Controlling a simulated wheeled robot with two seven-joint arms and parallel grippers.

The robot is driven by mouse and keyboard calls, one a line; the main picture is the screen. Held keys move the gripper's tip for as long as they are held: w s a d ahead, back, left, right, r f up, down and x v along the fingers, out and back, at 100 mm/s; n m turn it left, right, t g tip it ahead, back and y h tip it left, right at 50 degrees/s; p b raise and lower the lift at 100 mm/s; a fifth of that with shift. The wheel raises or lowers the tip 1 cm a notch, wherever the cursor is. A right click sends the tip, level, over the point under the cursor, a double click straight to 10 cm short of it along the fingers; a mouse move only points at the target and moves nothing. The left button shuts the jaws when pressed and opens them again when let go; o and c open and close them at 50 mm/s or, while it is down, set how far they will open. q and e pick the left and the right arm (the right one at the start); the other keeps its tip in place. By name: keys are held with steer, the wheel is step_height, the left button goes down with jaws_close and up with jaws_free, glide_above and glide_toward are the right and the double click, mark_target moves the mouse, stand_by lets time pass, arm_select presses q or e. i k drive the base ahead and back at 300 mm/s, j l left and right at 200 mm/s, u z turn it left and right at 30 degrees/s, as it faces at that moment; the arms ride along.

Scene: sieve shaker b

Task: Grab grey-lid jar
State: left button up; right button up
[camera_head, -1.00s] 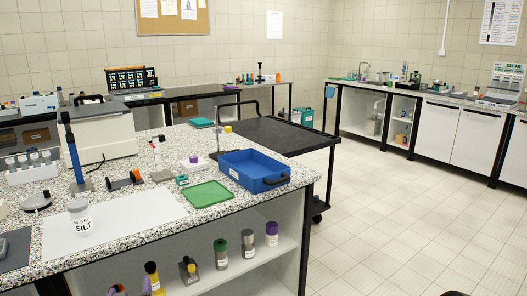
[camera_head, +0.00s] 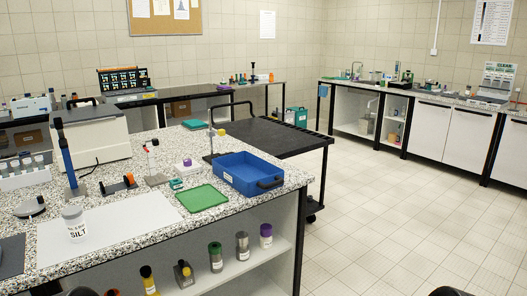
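The grey-lid jar (camera_head: 242,246) stands upright on the shelf under the speckled bench, with a dark grey lid and a greyish body. A green-lid jar (camera_head: 215,257) stands to its left and a purple-lid jar (camera_head: 265,235) to its right, with small gaps between them. Neither of my grippers shows clearly. Only dark rounded parts, probably of my arms, show at the bottom edge, left of centre and at right. Nothing is seen touching the jar.
More containers (camera_head: 184,273) stand left along the shelf (camera_head: 228,276). The bench top overhangs the jars and carries a blue tray (camera_head: 240,172), a green mat (camera_head: 202,198) and a white jar marked SILT (camera_head: 74,223). The tiled floor at right is clear.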

mark_target(77, 229)
steer(key=u, duration=1.25)
steer(key=j+z, duration=0.15)
steer(key=z, duration=1.15)
steer(key=j+z, duration=0.35)
steer(key=j, duration=0.25)
steer(key=j+z, duration=0.4)
steer(key=j, duration=0.15)
steer(key=k+j+z, duration=0.15)
steer(key=j+z, duration=0.2)
steer(key=j, duration=0.2)
steer(key=k+j, duration=0.1)
steer(key=j, duration=0.25)
steer(key=k+j, duration=0.1)
steer(key=j, duration=0.25)
steer(key=k+j, duration=0.1)
steer(key=j, duration=0.2)
steer(key=z, duration=0.05)
